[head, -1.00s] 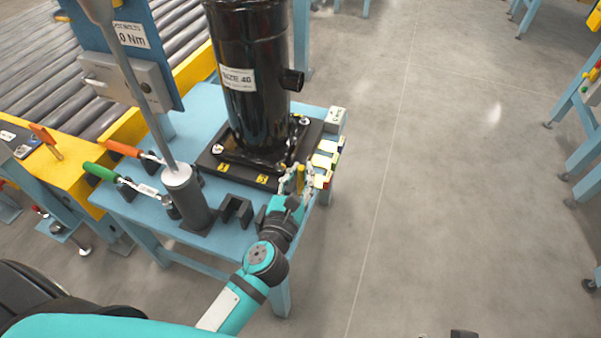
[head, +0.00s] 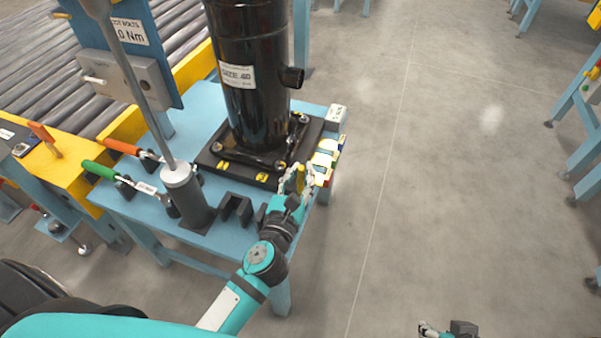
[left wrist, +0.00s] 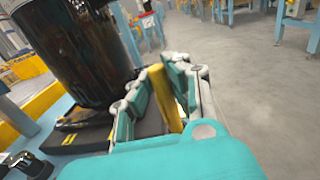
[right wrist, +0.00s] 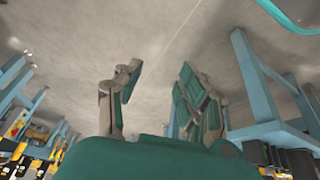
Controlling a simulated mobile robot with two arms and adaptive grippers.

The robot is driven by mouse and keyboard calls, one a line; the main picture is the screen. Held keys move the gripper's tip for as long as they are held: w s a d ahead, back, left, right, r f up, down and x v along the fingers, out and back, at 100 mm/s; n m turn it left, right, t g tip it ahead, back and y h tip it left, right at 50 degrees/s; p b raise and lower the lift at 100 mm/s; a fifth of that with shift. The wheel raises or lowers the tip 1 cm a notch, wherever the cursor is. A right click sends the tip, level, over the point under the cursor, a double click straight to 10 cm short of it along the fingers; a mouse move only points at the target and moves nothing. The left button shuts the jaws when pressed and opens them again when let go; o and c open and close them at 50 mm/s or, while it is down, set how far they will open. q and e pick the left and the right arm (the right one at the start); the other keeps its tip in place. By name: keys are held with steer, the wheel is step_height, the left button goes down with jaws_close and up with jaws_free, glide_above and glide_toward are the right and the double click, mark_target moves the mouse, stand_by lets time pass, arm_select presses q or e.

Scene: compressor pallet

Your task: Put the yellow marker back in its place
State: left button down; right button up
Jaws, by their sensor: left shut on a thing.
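The yellow marker (head: 300,179) stands roughly upright between the fingers of my left gripper (head: 302,185), beside the front right corner of the black compressor base. In the left wrist view the marker (left wrist: 165,98) is a yellow bar between the two fingers (left wrist: 160,95), which are shut on it. Its lower end is hidden by the gripper. Small pale blocks with yellow, red and blue parts (head: 326,160) sit at the table's right edge, just beyond the gripper; which is the marker's place I cannot tell. My right gripper (right wrist: 155,90) is open and empty over the floor.
The black compressor (head: 250,95) stands on its base plate on the blue table (head: 150,205). A grey post (head: 186,195), a black bracket (head: 236,208) and green- and orange-handled tools (head: 125,148) occupy the front left. A white box (head: 337,117) sits at the back right corner.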

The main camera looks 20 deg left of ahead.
arm_select(q)
steer(key=shift+f+b, duration=0.4)
steer(key=shift+f, duration=0.1)
arm_select(e)
steer(key=shift+w+a+r+t, duration=0.1)
steer(key=shift+w+a+t, duration=0.15)
steer(key=shift+w, duration=0.35)
steer(key=shift+w+a+r+t, duration=0.15)
steer(key=shift+w+t, duration=0.2)
steer(key=shift+w, duration=0.2)
arm_select(q)
steer(key=c, duration=1.2)
jaws_free()
steer(key=shift+c, duration=0.2)
arm_select(e)
steer(key=shift+f, duration=0.1)
arm_select(q)
steer(key=s, duration=1.2)
steer(key=shift+d, duration=0.15)
